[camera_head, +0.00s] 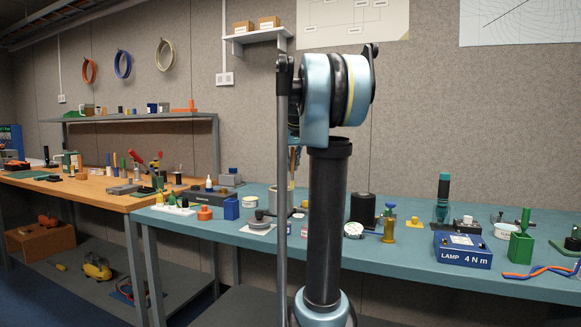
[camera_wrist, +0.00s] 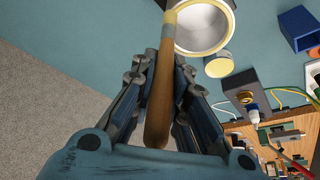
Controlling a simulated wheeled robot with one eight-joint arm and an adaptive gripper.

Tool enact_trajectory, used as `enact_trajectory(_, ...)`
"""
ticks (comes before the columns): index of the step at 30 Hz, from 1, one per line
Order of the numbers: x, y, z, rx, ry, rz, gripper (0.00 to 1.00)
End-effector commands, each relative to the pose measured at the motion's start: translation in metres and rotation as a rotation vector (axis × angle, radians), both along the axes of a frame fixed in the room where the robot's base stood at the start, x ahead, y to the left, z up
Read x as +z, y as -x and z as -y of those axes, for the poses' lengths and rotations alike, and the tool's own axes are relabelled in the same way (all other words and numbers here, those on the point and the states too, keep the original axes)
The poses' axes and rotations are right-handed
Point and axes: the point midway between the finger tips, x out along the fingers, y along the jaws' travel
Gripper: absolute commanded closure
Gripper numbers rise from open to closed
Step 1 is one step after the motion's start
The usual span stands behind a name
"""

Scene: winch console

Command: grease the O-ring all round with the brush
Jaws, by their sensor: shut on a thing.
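My gripper (camera_wrist: 165,62) is shut on the wooden handle of the brush (camera_wrist: 160,110) in the wrist view. The handle runs along between the fingers, and its pale band lies at the top of the picture. The brush's far end is cut off by the frame edge, so the bristles do not show. The band overlaps the left rim of a cream pot (camera_wrist: 228,42) with a pale, empty-looking inside; I cannot tell whether they touch. In the head view the pot (camera_head: 275,199) stands on the teal bench, partly behind my arm, which mostly hides the gripper. I cannot make out the O-ring.
On the teal bench (camera_head: 408,262), a blue lamp box (camera_head: 462,251), a round tin (camera_head: 353,230), a brass-coloured post (camera_head: 389,230) and a blue bin (camera_head: 231,209) stand near the pot. A wooden bench (camera_head: 60,186) with tools is at left. The bench left of the pot is clear in the wrist view.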

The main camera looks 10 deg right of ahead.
Motion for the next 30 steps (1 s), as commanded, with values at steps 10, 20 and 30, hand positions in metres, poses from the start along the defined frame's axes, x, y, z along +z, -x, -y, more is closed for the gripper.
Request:
enact_trajectory(10,0.0,-0.014,0.0,0.0,0.0,0.0,1.0)
enact_trajectory(20,-0.001,-0.025,-0.001,-0.001,-0.001,0.0,1.0)
enact_trajectory(30,0.0,-0.04,-0.01,0.001,-0.001,0.0,1.0)
